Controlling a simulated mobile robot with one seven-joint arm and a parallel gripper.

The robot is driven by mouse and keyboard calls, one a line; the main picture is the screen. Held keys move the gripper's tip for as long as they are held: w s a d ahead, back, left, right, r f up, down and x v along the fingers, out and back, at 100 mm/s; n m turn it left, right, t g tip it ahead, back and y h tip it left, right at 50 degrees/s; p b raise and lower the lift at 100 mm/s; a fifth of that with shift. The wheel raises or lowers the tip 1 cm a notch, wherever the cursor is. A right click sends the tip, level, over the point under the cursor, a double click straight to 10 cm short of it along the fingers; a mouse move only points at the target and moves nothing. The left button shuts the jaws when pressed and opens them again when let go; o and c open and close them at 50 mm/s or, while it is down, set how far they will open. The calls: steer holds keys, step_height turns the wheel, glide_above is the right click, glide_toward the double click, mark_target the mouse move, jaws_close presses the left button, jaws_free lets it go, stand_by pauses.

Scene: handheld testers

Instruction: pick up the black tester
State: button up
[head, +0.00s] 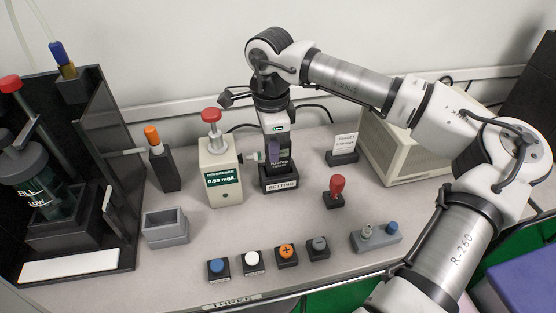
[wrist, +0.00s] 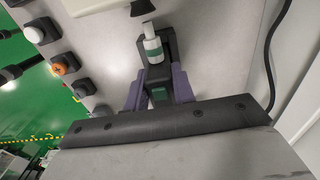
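The black tester (head: 281,158) stands upright in a dark holder labelled SETTING (head: 281,185), in the middle of the bench in the head view. In the wrist view the tester (wrist: 158,76) shows as a dark body with a green patch, below a pale cylinder (wrist: 152,49). My gripper (head: 275,147) is above the holder, its purple fingers down around the tester. In the wrist view the gripper (wrist: 158,88) has one finger on each side of the tester, very close to it. Whether the fingers touch it cannot be told. The tester's lower end is hidden in the holder.
A cream reference unit (head: 222,175) with a red knob stands close on the left. A red plunger (head: 337,187) and a small sign (head: 343,147) are on the right. Several buttons (head: 287,253) line the front edge. An empty grey box (head: 165,226) sits front left.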

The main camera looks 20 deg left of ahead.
jaws_close()
steer(key=shift+r, duration=0.15)
step_height(320, 180, up, 20)
stand_by(0.4)
steer(key=shift+s, duration=0.1)
